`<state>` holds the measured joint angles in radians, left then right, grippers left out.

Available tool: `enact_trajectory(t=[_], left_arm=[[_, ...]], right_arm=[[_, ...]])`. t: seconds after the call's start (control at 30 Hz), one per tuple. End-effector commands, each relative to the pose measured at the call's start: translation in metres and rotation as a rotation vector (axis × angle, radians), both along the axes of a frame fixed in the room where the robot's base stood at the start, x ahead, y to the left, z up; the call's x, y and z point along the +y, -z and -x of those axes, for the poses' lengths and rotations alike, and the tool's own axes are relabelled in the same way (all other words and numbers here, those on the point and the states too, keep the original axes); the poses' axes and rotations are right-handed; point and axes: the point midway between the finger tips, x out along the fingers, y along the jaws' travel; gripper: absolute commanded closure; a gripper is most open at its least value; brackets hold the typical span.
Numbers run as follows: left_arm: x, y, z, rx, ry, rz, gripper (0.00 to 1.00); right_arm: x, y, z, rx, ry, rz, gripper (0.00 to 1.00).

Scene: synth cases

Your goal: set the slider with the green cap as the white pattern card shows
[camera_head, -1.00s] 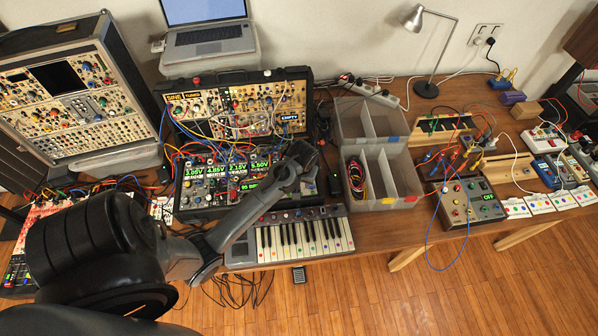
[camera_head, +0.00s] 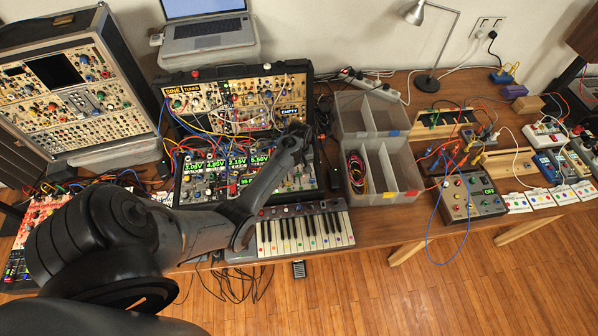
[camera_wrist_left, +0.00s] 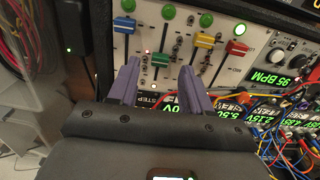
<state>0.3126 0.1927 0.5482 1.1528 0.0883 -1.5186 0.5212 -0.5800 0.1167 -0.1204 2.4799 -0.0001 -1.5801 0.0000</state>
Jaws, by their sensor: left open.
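The slider with the green cap (camera_wrist_left: 160,60) shows in the left wrist view on a pale panel, lower than the blue cap (camera_wrist_left: 124,24), yellow cap (camera_wrist_left: 205,40) and red cap (camera_wrist_left: 237,48). My left gripper (camera_wrist_left: 160,88) is open and empty. Its two purple-grey fingers point at the panel, one on each side of the green cap's line, apart from the cap. In the head view my left gripper (camera_head: 298,134) is over the right end of the lower rack and hides the sliders. Several white cards (camera_head: 516,203) lie at the right; I cannot tell which is the pattern card.
Patch cables (camera_wrist_left: 285,125) and lit displays lie right of the sliders in the wrist view. In the head view a keyboard (camera_head: 300,231) stands in front of the rack. A clear divided bin (camera_head: 400,165) holding cables is to its right.

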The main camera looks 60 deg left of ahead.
Motion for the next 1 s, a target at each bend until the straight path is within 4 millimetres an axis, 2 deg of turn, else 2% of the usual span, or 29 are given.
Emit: enact_trajectory(t=[0.1, 0.23, 0.63, 0.93, 1.0], left_arm=[[0.0, 0.015, 0.0, 0.0, 0.0, 0.001, 0.51], [0.0, 0.024, 0.0, 0.0, 0.0, 0.0, 0.51], [0.0, 0.029, 0.0, 0.0, 0.0, -0.001, 0.51], [0.0, 0.029, 0.0, 0.0, 0.0, -0.001, 0.97], [0.0, 0.029, 0.0, 0.0, 0.0, -0.001, 1.0]], right_arm=[[-0.001, 0.003, 0.0, -0.001, -0.003, 0.004, 0.57], [-0.002, 0.004, 0.0, 0.0, -0.005, 0.008, 0.57], [-0.002, 0.004, 0.0, -0.001, -0.004, 0.007, 0.57], [0.0, 0.004, 0.0, -0.001, 0.0, 0.001, 0.57], [0.0, 0.004, 0.0, -0.001, 0.001, 0.0, 0.57]])
